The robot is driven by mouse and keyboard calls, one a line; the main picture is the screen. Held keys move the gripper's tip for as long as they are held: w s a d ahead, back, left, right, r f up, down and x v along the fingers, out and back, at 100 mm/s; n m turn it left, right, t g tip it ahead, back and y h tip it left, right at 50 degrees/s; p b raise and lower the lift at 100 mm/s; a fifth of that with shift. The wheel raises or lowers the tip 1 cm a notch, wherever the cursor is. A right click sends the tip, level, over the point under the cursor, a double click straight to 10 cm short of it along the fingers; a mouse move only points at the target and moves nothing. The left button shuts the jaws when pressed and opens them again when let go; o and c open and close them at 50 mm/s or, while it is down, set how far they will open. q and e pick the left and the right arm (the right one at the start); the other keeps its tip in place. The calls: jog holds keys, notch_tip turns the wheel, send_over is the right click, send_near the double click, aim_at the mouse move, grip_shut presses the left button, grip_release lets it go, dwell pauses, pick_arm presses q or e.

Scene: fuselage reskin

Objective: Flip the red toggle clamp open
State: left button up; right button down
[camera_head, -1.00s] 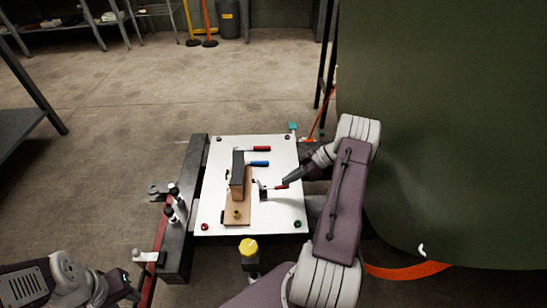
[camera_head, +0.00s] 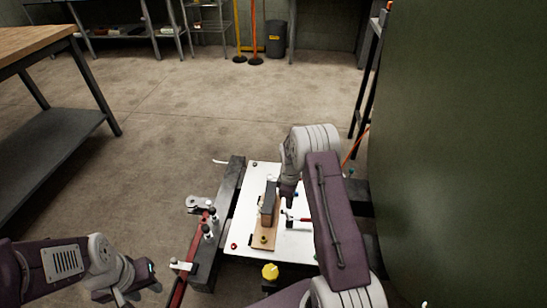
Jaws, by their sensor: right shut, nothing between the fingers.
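A white board (camera_head: 243,237) lies low in the middle of the head view, with small clamps on it. One clamp with a red handle (camera_head: 304,219) sits right of the wooden block; its handle lies nearly flat, pointing right. A bit of blue handle (camera_head: 296,194) shows beside my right gripper. My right gripper (camera_head: 287,199) is shut and empty, pointing down over the board just above the red handle; I cannot tell if it touches anything. My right arm hides the board's far right part. My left gripper (camera_head: 136,291) is at the lower left, away from the board; its jaw opening is unclear.
A brown wooden block (camera_head: 263,236) with a dark upright piece (camera_head: 269,198) stands on the board. A dark beam (camera_head: 228,204) runs along the board's left side. A yellow knob (camera_head: 270,271) is in front. A large green curved panel (camera_head: 460,150) fills the right. A workbench (camera_head: 45,135) stands left.

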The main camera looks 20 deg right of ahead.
jog(key=w+a+r+p, duration=0.2)
jog(key=r+p, duration=0.3)
jog(key=r, duration=0.4)
jog(key=w+a+r+p, duration=0.2)
jog(key=r+p, duration=0.3)
jog(key=r, duration=0.5)
jog(key=shift+w+a+r+t, duration=0.25)
jog(key=shift+w+t, duration=0.05)
